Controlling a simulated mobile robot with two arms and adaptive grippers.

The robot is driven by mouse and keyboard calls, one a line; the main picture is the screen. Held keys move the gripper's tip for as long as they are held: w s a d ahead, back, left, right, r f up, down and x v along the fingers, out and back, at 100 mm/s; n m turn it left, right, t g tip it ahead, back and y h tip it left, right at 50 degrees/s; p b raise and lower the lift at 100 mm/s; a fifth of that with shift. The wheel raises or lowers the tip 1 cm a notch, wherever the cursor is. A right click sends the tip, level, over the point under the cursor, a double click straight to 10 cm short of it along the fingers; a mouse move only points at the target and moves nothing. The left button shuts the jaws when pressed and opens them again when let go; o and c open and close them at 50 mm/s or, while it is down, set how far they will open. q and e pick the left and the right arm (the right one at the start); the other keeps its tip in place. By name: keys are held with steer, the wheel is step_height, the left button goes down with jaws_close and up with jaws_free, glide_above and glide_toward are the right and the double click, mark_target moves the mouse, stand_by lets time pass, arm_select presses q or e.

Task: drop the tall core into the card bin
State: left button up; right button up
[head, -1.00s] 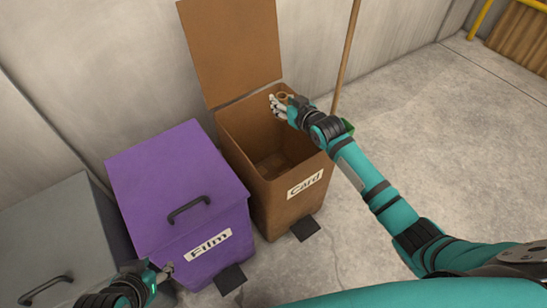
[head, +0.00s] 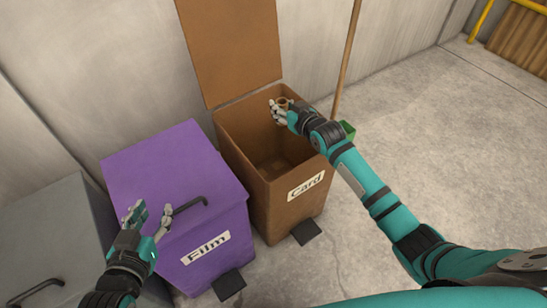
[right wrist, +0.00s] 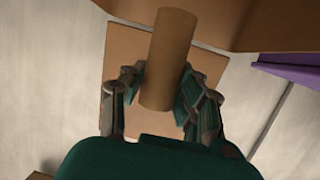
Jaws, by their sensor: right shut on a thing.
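The tall core (right wrist: 165,70) is a brown cardboard tube. My right gripper (right wrist: 163,88) is shut on it, with fingers on both sides in the right wrist view. In the head view the right gripper (head: 279,110) is over the right part of the card bin's opening, and only the core's end (head: 284,102) shows. The card bin (head: 270,211) is brown, labelled Card, with its lid (head: 228,48) raised against the wall. Its inside looks empty where visible. My left gripper (head: 150,217) is open and empty, over the front of the purple film bin.
The purple film bin (head: 165,170), labelled Film, is closed, with a dark handle, left of the card bin. A grey closed bin (head: 55,235) stands further left. A wooden pole (head: 346,60) leans behind my right arm.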

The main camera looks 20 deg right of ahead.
steer(key=o, duration=1)
steer(key=v, duration=1.2)
